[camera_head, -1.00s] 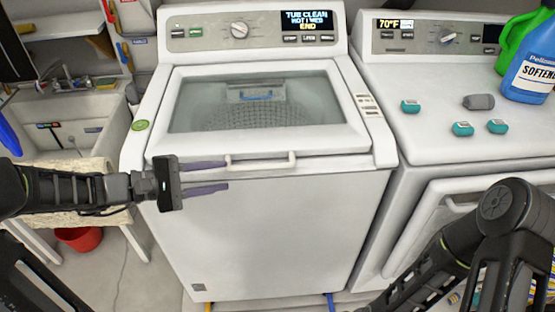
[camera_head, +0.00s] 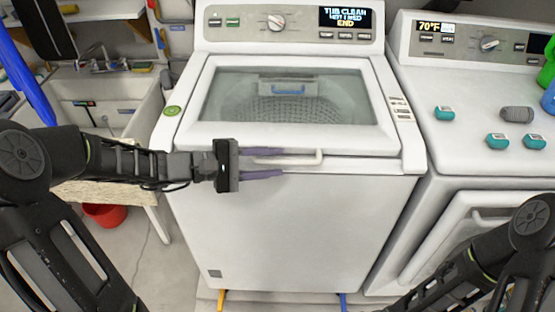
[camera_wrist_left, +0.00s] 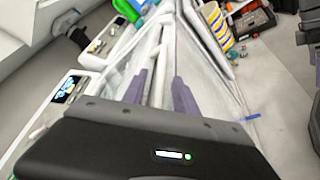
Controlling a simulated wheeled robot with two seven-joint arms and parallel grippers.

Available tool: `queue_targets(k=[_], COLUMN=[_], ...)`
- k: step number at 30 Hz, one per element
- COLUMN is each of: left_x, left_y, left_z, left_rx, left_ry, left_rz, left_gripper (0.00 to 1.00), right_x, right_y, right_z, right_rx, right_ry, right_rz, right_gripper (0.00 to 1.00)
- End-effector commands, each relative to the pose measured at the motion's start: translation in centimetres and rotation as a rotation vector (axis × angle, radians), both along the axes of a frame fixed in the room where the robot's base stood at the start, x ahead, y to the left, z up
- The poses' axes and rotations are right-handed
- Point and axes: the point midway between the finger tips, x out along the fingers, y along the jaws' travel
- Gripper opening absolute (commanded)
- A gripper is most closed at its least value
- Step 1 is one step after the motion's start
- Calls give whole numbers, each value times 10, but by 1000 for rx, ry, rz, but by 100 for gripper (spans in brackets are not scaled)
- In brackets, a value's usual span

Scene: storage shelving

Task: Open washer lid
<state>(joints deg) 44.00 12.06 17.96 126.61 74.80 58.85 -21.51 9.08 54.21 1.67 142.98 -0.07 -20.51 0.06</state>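The white washer (camera_head: 300,230) stands in the middle of the head view. Its lid (camera_head: 340,137) is closed and has a glass window with the drum showing through. A white bar handle (camera_head: 316,158) runs along the lid's front edge. My left gripper (camera_head: 283,162) is open at the left part of the handle, with one purple finger above the bar and one below it. In the left wrist view, the two fingers (camera_wrist_left: 160,85) are apart with a white bar between them. Contact cannot be told. My right arm shows at the lower right; its gripper is out of view.
A dryer (camera_head: 455,175) stands to the right, with small teal pods (camera_head: 497,141) and a grey item (camera_head: 516,114) on top. Bottles stand at its right edge. A sink (camera_head: 105,105) and a red bucket (camera_head: 105,215) are on the left.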

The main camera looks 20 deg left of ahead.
Motion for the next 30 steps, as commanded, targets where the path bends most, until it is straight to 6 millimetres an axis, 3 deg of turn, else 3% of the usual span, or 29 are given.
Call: queue_targets(k=[6, 14, 26, 30], left_x=[10, 10, 10, 10], left_y=[-14, -15, -14, -14], left_z=[-4, -4, -4, -4], left_rx=[-1, 1, 1, 1], left_ry=[0, 0, 0, 0], left_rz=[-1, 1, 1, 1], left_gripper=[35, 34, 2, 0], right_x=[0, 0, 0, 0], right_y=[0, 0, 0, 0], right_z=[1, 1, 1, 1], right_rx=[0, 0, 0, 0], right_ry=[0, 0, 0, 0], right_rz=[0, 0, 0, 0], right_gripper=[100, 100, 100, 100])
